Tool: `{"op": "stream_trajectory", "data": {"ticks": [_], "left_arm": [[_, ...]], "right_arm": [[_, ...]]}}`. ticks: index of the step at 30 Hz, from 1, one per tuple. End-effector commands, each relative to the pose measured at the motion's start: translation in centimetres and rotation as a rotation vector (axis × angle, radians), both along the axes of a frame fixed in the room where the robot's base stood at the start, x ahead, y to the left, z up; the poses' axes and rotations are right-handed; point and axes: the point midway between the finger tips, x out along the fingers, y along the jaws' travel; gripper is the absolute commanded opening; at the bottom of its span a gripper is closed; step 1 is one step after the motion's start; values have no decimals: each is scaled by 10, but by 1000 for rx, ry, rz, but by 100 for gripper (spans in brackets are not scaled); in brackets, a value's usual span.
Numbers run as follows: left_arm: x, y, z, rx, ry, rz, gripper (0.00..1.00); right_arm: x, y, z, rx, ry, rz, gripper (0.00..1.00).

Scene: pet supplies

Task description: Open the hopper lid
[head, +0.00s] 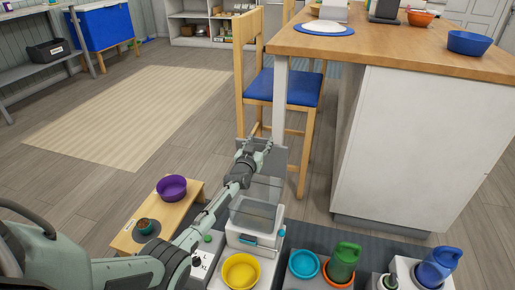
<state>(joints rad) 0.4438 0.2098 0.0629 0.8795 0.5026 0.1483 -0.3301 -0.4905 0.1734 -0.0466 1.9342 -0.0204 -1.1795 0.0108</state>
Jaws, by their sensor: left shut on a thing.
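The hopper (254,212) is a clear box on a white feeder base (236,233), low in the middle of the head view. Its grey see-through lid (276,162) stands raised at the hopper's far side, tilted up. My left gripper (258,144) reaches over the hopper from the left and is shut on the lid near its upper edge. The gripper and forearm hide part of the lid and the hopper's left side. My right gripper is not in view.
A yellow bowl (241,272) sits in front of the feeder. A turquoise bowl (303,264) and a green jug (344,262) stand to its right. A wooden stand with a purple bowl (171,188) is at left. A stool (284,88) and white counter (420,150) rise behind.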

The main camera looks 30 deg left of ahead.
Motion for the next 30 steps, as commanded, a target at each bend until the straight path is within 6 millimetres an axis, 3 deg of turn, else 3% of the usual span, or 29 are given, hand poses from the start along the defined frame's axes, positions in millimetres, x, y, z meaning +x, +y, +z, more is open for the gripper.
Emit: {"op": "stream_trajectory", "data": {"ticks": [1, 18, 19, 23, 30], "left_arm": [[7, 2, 15, 0, -15, 4, 0], [13, 4, 15, -7, 17, 4, 0], [13, 4, 15, -7, 17, 4, 55], [12, 4, 12, -7, 21, 3, 71], [10, 3, 7, -9, 29, 2, 72]], "right_arm": [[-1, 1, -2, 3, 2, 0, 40], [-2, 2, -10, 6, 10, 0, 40], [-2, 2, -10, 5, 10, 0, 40], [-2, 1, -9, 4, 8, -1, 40], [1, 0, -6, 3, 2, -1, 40]]}}
